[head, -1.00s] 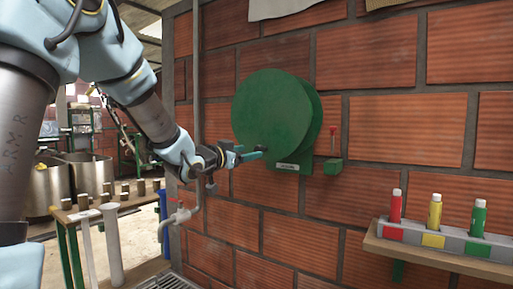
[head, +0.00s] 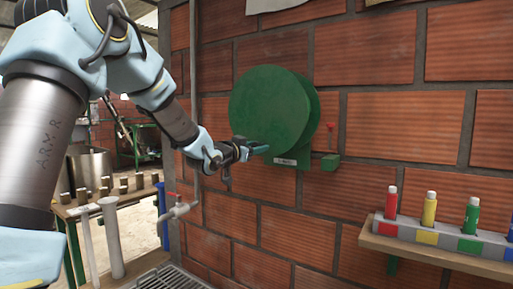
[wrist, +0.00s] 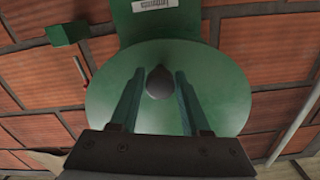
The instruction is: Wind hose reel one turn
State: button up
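The hose reel (head: 266,105) is a round green drum mounted on the brick wall, with a labelled green bracket (head: 291,161) below it. In the wrist view the reel's green disc (wrist: 210,95) fills the middle. A dark rounded knob (wrist: 159,83) stands out from the disc. My gripper (wrist: 160,72) is open, with one finger on each side of the knob. Narrow gaps show between knob and fingers. In the head view my gripper (head: 262,148) is at the lower part of the reel's face, and its fingers hide the knob there.
A small green box with a red-tipped rod (head: 330,162) is on the wall right of the reel. A wooden shelf (head: 440,256) with coloured bottles is at lower right. A pipe with a red-handled tap (head: 178,208) and a table with several blocks are at left.

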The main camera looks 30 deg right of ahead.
grip_shut()
dwell(1.0)
